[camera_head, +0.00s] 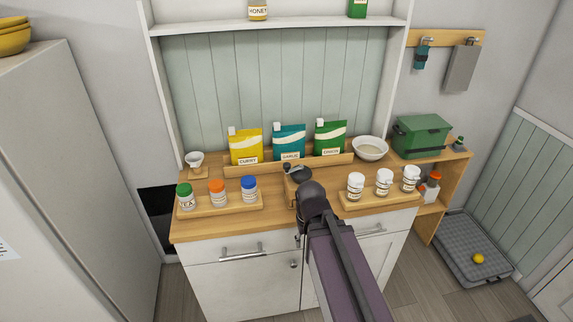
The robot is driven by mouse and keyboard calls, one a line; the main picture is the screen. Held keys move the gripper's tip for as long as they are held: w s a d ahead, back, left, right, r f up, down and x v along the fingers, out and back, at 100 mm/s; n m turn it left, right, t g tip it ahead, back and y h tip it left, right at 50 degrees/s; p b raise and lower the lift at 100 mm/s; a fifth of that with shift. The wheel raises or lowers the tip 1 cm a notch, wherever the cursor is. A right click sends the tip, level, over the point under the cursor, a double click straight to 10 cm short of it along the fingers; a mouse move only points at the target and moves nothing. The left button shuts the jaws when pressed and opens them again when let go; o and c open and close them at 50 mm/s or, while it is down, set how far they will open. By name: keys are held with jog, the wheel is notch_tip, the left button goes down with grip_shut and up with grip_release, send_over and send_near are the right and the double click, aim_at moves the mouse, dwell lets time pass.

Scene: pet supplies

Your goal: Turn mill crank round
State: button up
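My purple-grey arm reaches up from the bottom to the middle of the wooden counter (225,222). Its dark rounded wrist covers the spot where the mill seems to stand. A small dark rounded shape (297,172) shows just beyond the wrist, with some brown wood below it. I cannot tell whether this dark shape is the mill's top or part of my gripper. The crank handle cannot be made out. My gripper's fingers are hidden or too small to tell, so its opening and any contact are unclear.
Jars on a wooden tray (220,207) stand left of my arm, and white-lidded jars (356,187) stand right. Seed packets (246,147) stand behind, near a white bowl (370,148) and a small white cup (194,159). A green box (421,136) sits far right.

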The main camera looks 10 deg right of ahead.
jog(key=shift+o, duration=1.2)
jog(key=shift+w, duration=0.1)
notch_tip(320, 180, up, 20)
jog(key=n+p, duration=0.4)
jog(key=p, duration=1.6)
send_over(287, 164)
notch_tip(287, 164, down, 14)
jog(key=b, duration=1.3)
jog(key=shift+r+b, duration=0.15)
jog(key=shift+b, duration=0.2)
grip_shut()
